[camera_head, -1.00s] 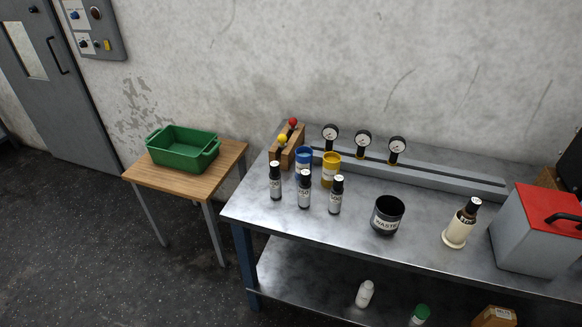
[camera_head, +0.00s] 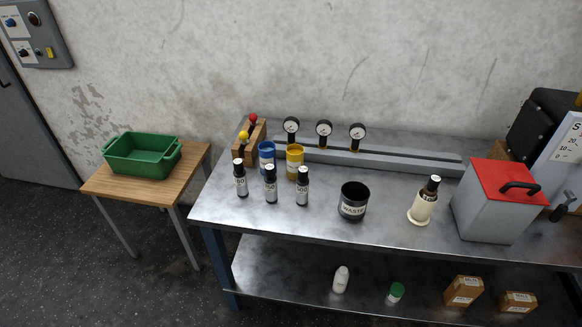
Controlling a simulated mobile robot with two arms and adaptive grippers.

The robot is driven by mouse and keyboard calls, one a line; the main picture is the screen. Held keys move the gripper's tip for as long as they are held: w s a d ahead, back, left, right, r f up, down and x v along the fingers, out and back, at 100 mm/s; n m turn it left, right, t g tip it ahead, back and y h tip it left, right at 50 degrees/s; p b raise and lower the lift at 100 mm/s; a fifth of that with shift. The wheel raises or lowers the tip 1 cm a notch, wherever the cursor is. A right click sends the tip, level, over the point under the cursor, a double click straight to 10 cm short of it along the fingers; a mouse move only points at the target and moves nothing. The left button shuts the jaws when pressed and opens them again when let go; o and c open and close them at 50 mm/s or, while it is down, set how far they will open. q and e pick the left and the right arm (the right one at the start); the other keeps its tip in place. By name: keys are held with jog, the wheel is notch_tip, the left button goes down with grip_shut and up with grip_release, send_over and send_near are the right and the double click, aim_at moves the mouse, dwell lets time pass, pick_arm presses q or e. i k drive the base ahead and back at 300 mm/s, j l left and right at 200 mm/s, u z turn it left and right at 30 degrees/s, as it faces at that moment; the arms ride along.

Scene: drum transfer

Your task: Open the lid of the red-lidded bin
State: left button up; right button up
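The red-lidded bin (camera_head: 490,215) is a grey box at the right end of the metal table. Its flat red lid (camera_head: 503,179) is shut and has a black handle (camera_head: 520,188) on top, toward the right. Neither of my grippers shows in the head view, so nothing is seen touching the bin.
A bottle in a cream holder (camera_head: 423,205) stands just left of the bin, with a black waste cup (camera_head: 353,200) farther left. Several dark bottles, cups and gauges (camera_head: 324,130) stand on the table (camera_head: 310,228). A green tub (camera_head: 142,155) sits on a wooden side table.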

aim_at(504, 181)
jog(key=z, duration=1.6)
jog(key=j, duration=0.4)
jog(key=i+j, duration=0.15)
jog(key=j, duration=0.6)
jog(key=i+u, duration=0.05)
